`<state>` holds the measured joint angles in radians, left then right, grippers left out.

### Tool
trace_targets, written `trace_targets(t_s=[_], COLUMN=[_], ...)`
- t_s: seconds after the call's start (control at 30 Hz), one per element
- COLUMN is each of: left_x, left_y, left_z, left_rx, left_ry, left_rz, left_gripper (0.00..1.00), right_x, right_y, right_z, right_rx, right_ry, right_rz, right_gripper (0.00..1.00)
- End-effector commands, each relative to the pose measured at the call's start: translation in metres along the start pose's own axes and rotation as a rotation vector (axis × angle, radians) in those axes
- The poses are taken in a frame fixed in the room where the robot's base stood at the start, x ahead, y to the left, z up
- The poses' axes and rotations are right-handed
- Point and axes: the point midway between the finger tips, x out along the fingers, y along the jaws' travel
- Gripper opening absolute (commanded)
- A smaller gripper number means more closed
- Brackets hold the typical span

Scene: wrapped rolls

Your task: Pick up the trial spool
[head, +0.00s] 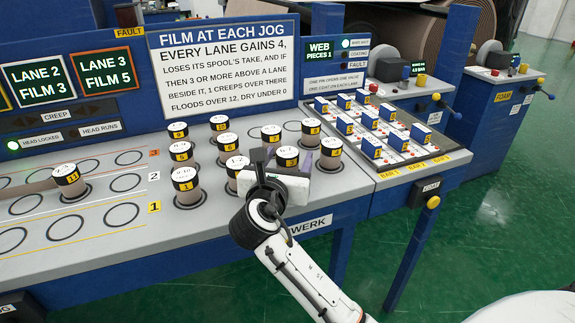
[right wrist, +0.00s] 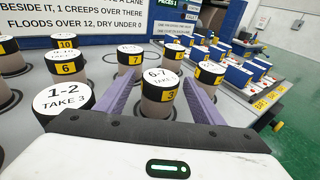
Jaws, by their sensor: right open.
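Several cylindrical spools with white printed tops and yellow number tags stand on the grey bench; none is visibly marked as the trial spool. My right gripper (head: 283,163) is open around a spool tagged 3 (right wrist: 158,96), whose top reads "6-7". The purple fingers stand on either side of it, and I cannot tell if they touch it. This spool also shows in the head view (head: 287,156). A spool reading "1-2 TAKE 3" (right wrist: 63,101) stands just left of the fingers. A spool tagged 11 (head: 67,178) stands alone at the left. My left gripper is out of view.
Other spools, such as one tagged 2 (head: 331,150) and one tagged 1 (head: 185,182), crowd around the gripper. A rack of blue blocks (head: 371,147) stands to the right. A sign board (head: 225,60) rises behind. Empty rings (head: 122,214) lie open at the left.

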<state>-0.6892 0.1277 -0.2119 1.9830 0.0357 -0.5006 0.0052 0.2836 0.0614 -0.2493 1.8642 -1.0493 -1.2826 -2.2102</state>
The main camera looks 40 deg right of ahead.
Motion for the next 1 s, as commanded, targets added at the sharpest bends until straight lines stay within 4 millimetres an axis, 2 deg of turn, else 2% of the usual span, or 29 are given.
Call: trace_targets(t_s=[0.17, 0.4, 0.47, 0.73, 0.87, 1.0], left_x=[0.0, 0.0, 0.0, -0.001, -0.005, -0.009], left_y=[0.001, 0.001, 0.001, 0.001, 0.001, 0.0], left_z=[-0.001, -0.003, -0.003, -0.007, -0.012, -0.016], left_rx=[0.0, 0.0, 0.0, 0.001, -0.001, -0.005], left_ry=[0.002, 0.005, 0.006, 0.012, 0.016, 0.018], left_rz=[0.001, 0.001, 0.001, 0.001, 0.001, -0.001], left_gripper=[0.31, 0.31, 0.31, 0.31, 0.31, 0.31], right_x=[0.001, 0.0, 0.0, -0.001, -0.004, -0.008], right_y=[0.0, 0.0, 0.0, 0.0, 0.0, 0.001], right_z=[0.0, 0.0, 0.001, 0.006, 0.026, 0.056], right_rx=[0.0, 0.0, 0.001, 0.003, 0.005, 0.006], right_ry=[0.0, 0.0, -0.001, -0.001, -0.004, -0.004], right_rz=[0.001, 0.001, 0.001, 0.001, 0.001, 0.001], right_gripper=[0.62, 0.23, 0.15, 0.15, 0.15, 0.15])
